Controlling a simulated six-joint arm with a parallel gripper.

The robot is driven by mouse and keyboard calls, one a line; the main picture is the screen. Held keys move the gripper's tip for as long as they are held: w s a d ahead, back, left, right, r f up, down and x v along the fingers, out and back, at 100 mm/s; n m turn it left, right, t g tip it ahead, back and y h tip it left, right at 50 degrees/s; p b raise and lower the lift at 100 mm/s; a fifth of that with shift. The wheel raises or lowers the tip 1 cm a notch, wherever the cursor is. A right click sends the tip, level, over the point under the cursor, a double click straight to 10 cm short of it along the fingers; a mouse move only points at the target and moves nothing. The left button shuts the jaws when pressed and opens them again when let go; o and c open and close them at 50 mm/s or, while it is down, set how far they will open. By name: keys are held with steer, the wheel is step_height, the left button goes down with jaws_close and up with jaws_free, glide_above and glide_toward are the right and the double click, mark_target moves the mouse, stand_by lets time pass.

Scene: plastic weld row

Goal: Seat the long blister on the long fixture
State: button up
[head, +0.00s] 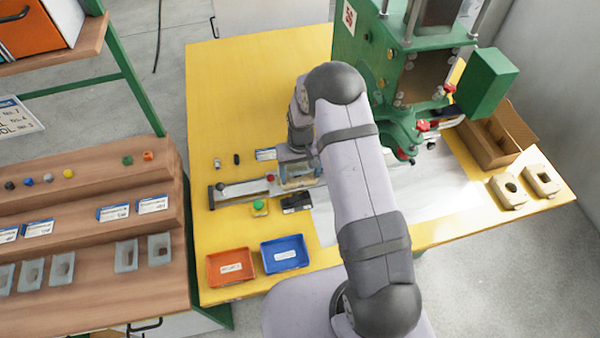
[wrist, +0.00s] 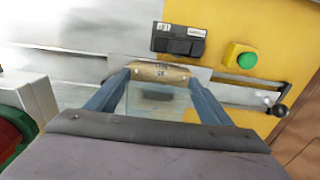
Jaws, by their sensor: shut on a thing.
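My gripper (wrist: 158,82) is shut on a clear plastic piece, the long blister (wrist: 155,104), which shows as a faint see-through sheet between the fingers. A tan block with dark marking, the long fixture (wrist: 160,71), lies between and just beyond the fingertips on the metal slide. The blister is at or just over the fixture; I cannot tell whether they touch. In the head view my gripper (head: 300,180) is over the slide rail, and my arm hides part of the slide.
A green press (head: 400,70) stands behind right. A green button box (head: 259,208) and a black box (head: 296,202) sit beside the rail. Orange (head: 231,267) and blue (head: 285,254) trays are at front. Two beige fixtures (head: 508,191) (head: 542,181) lie far right.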

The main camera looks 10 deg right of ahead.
steer(key=shift+f, duration=0.25)
steer(key=shift+r, duration=0.1)
stand_by(0.7)
steer(key=o, duration=1.1)
steer(key=c, duration=0.5)
steer(key=shift+o, duration=0.2)
steer(key=shift+r, duration=0.2)
step_height(320, 180, up, 7)
steer(key=p, duration=0.4)
steer(key=shift+f+p, duration=0.15)
steer(key=shift+p, duration=0.15)
